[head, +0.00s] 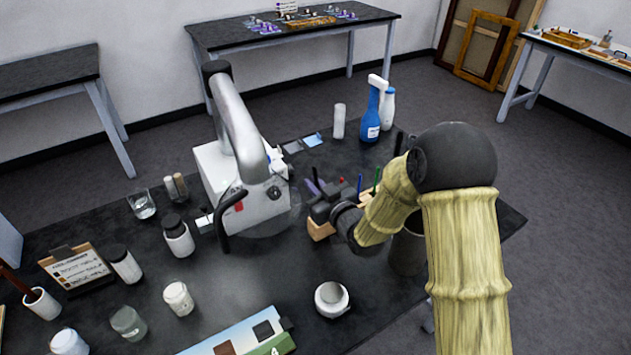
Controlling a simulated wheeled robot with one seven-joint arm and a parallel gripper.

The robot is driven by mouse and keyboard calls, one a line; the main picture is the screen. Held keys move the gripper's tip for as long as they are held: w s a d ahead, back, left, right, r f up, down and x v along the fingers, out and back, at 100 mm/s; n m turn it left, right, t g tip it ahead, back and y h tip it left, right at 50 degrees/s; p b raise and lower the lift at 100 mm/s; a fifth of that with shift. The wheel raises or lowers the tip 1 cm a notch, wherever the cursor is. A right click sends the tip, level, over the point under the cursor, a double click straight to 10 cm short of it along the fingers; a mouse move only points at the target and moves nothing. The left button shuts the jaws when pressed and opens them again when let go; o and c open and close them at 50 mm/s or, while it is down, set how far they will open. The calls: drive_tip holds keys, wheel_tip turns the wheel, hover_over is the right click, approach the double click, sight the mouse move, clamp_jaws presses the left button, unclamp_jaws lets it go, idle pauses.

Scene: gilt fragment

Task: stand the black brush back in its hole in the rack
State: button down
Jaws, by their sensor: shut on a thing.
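My gripper (322,210) is at the middle of the black table, low over a light wooden rack (319,231). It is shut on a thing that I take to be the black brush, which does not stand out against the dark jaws. Most of the rack is hidden behind my gripper and arm, and I cannot see its holes. A blue handle (359,184) and a green handle (377,180) stand upright just behind my gripper. I cannot tell whether the held brush is inside a hole or above it.
A white machine with a thick grey arm (240,125) stands left of the rack. A dark cup (407,252) stands close on the right, partly behind my arm. A white round jar (331,298) is in front. A blue spray bottle (373,112) stands behind.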

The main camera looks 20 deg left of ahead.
drive_tip(key=shift+f+b, duration=1.85)
drive_tip(key=shift+f, duration=0.05)
drive_tip(key=c, duration=1.5)
unclamp_jaws()
drive_tip(key=shift+o, duration=0.2)
